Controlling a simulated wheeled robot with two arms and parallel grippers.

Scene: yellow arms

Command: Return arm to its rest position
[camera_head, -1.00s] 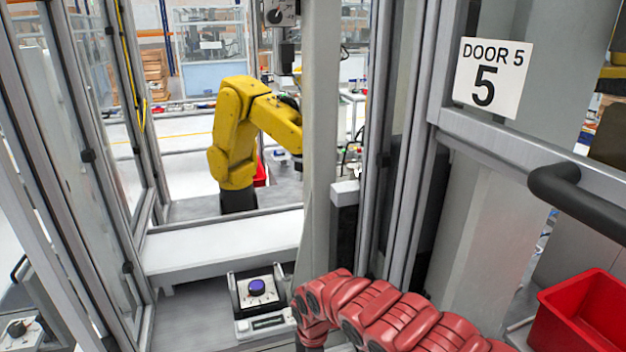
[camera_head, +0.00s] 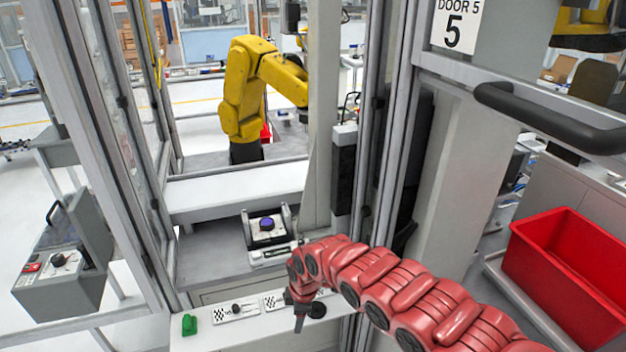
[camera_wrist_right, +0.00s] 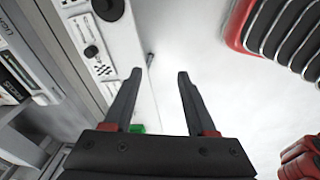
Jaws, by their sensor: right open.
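My right arm (camera_head: 400,290) is red and ribbed. It reaches in from the lower right in the head view, bent downward at its far end. My right gripper (camera_head: 301,322) hangs at the end of it, in front of the control panel (camera_head: 240,312). In the right wrist view the right gripper (camera_wrist_right: 158,74) is open, with two dark fingers apart and nothing between them. White floor shows beyond the fingers. My left gripper is in neither view.
A purple-knobbed control box (camera_head: 266,226) stands behind my right gripper. A green block (camera_head: 189,324) sits on the panel's left end. A black door handle (camera_head: 550,118), a red bin (camera_head: 568,268) and a grey post (camera_head: 462,190) stand at right. A yellow robot arm (camera_head: 243,92) stands behind.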

